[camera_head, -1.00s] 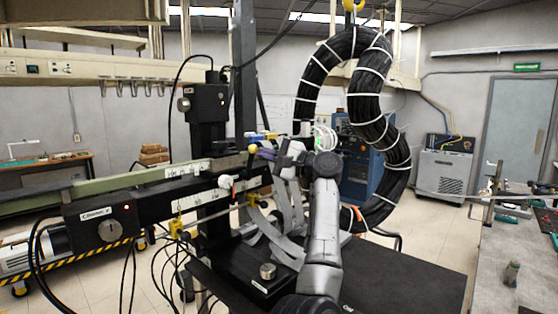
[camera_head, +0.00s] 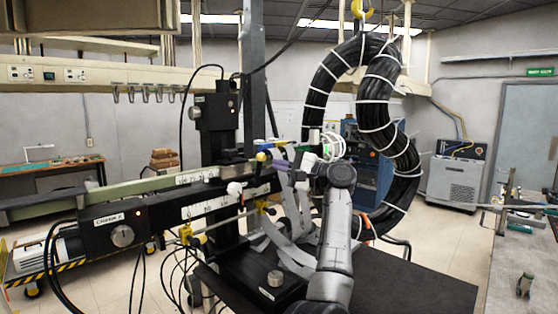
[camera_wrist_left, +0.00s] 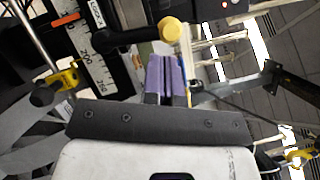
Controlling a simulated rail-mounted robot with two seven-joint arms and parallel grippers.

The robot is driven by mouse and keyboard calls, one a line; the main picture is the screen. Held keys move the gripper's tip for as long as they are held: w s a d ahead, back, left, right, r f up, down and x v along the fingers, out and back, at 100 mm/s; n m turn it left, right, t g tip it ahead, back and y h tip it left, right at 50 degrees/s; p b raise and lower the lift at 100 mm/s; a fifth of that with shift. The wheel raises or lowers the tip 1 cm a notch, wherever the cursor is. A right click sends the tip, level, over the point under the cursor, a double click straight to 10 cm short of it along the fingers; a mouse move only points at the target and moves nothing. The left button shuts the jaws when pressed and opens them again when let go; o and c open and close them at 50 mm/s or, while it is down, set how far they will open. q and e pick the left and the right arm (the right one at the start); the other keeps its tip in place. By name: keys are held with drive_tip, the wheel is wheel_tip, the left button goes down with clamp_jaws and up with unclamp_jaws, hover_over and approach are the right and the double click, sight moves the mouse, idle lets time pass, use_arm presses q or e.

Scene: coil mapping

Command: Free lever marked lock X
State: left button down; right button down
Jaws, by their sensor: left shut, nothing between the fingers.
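A dark lever with a round yellow knob (camera_head: 261,157) sits on the rail assembly, left of my left gripper. In the left wrist view the yellow knob (camera_wrist_left: 171,30) is just beyond the fingertips, and the lever's black arm (camera_wrist_left: 125,37) runs left from it. A white label (camera_wrist_left: 97,13) that seems to read LOCK is beside the arm, partly cut off. My left gripper (camera_head: 284,165) reaches in with purple fingers, which also show in the left wrist view (camera_wrist_left: 164,64). They are together and empty, apparently apart from the knob. My right gripper is out of view.
A white knob (camera_head: 235,188) and a ruled scale strip are on the rail near the lever. Grey ribbon straps (camera_head: 290,250) hang close to my left arm. A thick black banded hose (camera_head: 385,120) loops behind. A grey bench (camera_head: 510,270) is at right.

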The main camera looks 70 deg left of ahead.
use_arm(q)
drive_tip(key=f+v, duration=0.1)
drive_tip(key=v, duration=1)
drive_tip(key=shift+w, duration=0.35)
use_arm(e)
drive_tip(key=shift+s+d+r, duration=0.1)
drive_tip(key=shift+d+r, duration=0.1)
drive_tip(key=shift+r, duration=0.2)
use_arm(q)
drive_tip(key=shift+a+f, duration=0.1)
drive_tip(key=shift+a, duration=0.05)
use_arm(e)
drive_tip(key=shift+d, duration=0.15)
